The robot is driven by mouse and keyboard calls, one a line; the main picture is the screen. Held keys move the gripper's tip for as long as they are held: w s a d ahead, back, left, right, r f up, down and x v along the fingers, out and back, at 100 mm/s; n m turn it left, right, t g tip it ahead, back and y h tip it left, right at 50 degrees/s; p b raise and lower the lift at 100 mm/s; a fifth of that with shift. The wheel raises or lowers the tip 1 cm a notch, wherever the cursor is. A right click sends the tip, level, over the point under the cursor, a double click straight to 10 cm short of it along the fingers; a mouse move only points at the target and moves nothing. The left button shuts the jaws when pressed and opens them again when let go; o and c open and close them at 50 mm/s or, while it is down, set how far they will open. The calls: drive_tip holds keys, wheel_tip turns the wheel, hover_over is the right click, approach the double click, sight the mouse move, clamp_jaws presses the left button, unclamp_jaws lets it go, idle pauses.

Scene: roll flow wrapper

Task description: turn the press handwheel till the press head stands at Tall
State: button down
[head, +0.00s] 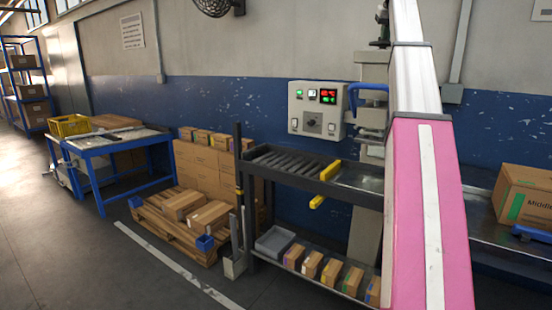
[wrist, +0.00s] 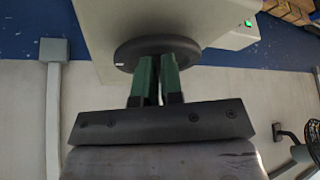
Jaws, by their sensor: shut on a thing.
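The press handwheel (wrist: 143,48) is a dark round disc at the top middle of the wrist view, on a pale housing. My gripper (wrist: 158,62) has two green fingers, close together, reaching the wheel's near rim. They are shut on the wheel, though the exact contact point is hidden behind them. In the head view the grey press column (head: 372,68) stands right of the control box, partly behind my pink and white arm. I cannot make out the Tall mark or the press head's height against any scale.
The control box (head: 317,109) with lit displays is left of the press. A roller conveyor (head: 285,163) with a yellow bar stands in front, above a shelf of small boxes. A carton (head: 525,197) sits on the right bench.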

drive_tip(key=shift+w+a, duration=0.3)
drive_tip(key=shift+a, duration=0.15)
drive_tip(key=shift+s+a, duration=0.15)
drive_tip(key=shift+s, duration=0.15)
idle(0.3)
drive_tip(key=shift+r, duration=3)
drive_tip(key=shift+s, duration=0.1)
drive_tip(key=d, duration=0.2)
drive_tip(key=d+r, duration=0.1)
drive_tip(key=shift+w+d, duration=0.2)
drive_tip(key=shift+w, duration=0.05)
drive_tip(key=shift+d+f, duration=0.1)
drive_tip(key=shift+f, duration=3.45)
drive_tip(key=shift+s, duration=0.1)
